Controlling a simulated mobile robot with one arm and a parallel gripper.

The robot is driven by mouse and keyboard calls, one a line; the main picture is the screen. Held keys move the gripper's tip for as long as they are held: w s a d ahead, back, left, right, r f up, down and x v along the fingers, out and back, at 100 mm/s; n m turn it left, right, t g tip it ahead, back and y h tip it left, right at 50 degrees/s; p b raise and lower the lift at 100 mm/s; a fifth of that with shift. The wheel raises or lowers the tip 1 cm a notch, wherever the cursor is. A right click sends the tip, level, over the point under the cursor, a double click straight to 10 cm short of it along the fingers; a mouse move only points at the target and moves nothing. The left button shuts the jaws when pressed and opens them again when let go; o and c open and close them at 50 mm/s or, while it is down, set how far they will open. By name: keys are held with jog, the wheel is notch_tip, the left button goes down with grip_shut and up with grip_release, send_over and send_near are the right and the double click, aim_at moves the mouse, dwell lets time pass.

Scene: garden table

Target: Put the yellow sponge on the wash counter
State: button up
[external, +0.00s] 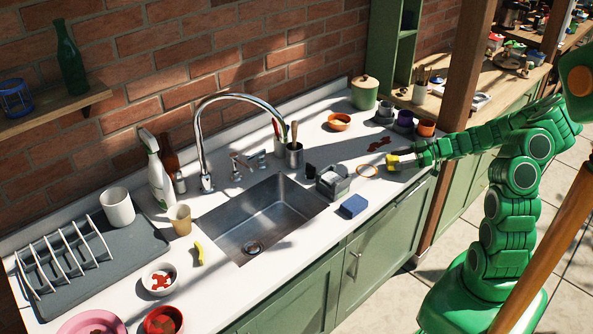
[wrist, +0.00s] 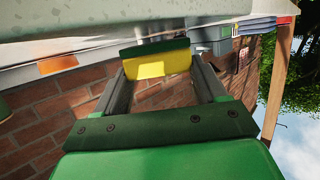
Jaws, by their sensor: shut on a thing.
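The yellow sponge (external: 393,160) shows beside my gripper (external: 410,159) at the right end of the wash counter (external: 318,224). In the wrist view the yellow sponge (wrist: 160,66), with a dark green layer along one side, sits between the two fingers of my gripper (wrist: 157,72). The gripper is shut on it. The sponge is at or just above the counter's surface; I cannot tell whether it touches. My arm reaches in from the right, and the fingers hide part of the sponge in the external view.
An orange ring (external: 367,171) and a dark red patch (external: 379,144) lie close to the sponge. A blue sponge (external: 354,206) and a grey caddy (external: 333,183) stand by the sink (external: 262,215). Cups, including an orange one (external: 426,128), stand behind. The front strip right of the blue sponge is clear.

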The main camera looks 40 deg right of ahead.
jog(key=shift+f, duration=0.35)
jog(key=shift+f, duration=0.15)
jog(key=o, duration=1)
jog(key=shift+r, duration=0.2)
